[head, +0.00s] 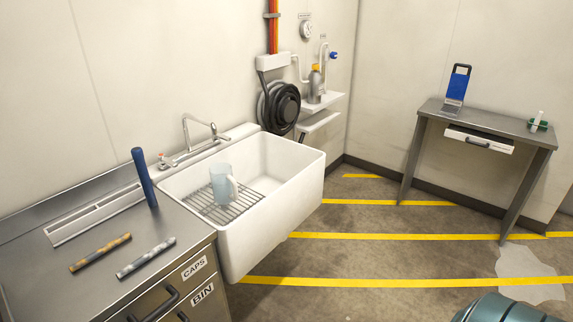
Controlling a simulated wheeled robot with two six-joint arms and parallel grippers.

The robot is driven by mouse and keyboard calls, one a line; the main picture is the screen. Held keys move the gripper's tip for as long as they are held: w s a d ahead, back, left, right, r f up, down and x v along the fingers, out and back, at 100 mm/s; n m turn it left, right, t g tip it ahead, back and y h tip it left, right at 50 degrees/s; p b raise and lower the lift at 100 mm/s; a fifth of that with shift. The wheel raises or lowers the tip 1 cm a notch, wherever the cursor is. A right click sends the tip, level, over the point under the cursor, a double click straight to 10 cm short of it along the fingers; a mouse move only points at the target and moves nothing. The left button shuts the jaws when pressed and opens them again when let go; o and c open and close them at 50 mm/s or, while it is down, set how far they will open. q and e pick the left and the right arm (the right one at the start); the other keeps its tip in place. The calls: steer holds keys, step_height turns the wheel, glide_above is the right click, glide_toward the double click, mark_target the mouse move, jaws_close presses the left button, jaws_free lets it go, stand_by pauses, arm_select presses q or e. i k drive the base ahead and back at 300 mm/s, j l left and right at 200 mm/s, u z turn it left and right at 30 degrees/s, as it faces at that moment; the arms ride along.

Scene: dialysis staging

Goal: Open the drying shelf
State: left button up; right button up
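No part is labelled as the drying shelf. On the back wall, a small white shelf (328,101) carries a grey bottle with a yellow cap (315,83). Below it is a white panel or flap (318,123) that looks tilted down against the wall; I cannot tell whether it is the drying shelf. Neither of my grippers is in view.
A white sink (289,226) holds a wire rack (231,207) with a translucent jug (221,180). A steel counter (70,225) with CAPS and BIN drawers stands left. A grey table (483,116) has a slightly open drawer (478,142). Yellow-striped floor is mostly clear.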

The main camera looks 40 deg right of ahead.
mark_target(485, 140)
steer(key=z, duration=2.4)
